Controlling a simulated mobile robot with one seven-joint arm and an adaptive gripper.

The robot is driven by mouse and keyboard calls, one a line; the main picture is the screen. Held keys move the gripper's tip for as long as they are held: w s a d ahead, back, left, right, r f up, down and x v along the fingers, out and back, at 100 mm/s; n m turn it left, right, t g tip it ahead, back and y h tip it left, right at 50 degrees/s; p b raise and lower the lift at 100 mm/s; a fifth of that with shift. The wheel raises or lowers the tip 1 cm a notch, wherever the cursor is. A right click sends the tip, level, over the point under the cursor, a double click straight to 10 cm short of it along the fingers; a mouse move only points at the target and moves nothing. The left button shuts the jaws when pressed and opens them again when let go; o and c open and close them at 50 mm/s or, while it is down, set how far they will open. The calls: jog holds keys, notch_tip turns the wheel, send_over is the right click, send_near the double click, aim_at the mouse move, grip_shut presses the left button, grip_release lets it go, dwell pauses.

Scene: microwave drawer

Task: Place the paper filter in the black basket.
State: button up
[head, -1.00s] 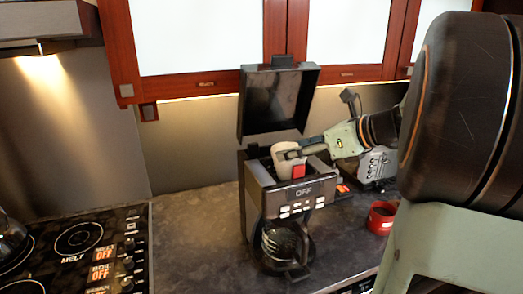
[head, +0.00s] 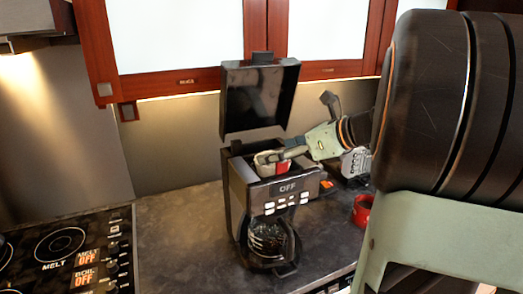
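The black coffee maker (head: 287,188) stands on the counter with its lid (head: 262,98) raised. Its open top holds the basket, whose black walls are mostly hidden by my gripper. My gripper (head: 268,160) reaches in from the right and is down at the open top. A small pale patch, which looks like the paper filter (head: 262,168), shows at the fingers, low in the opening. A red patch shows beside it. I cannot tell whether the fingers still grip the filter or whether it rests on the basket floor.
A glass carafe (head: 268,240) sits in the coffee maker's front. A red cup (head: 362,209) and a grey appliance (head: 356,162) stand to the right. A stove (head: 65,250) is at the left. Bare counter (head: 180,225) lies between the stove and coffee maker. Cabinets hang above.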

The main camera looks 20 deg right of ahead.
jog(key=v, duration=1.2)
jog(key=shift+r, duration=0.55)
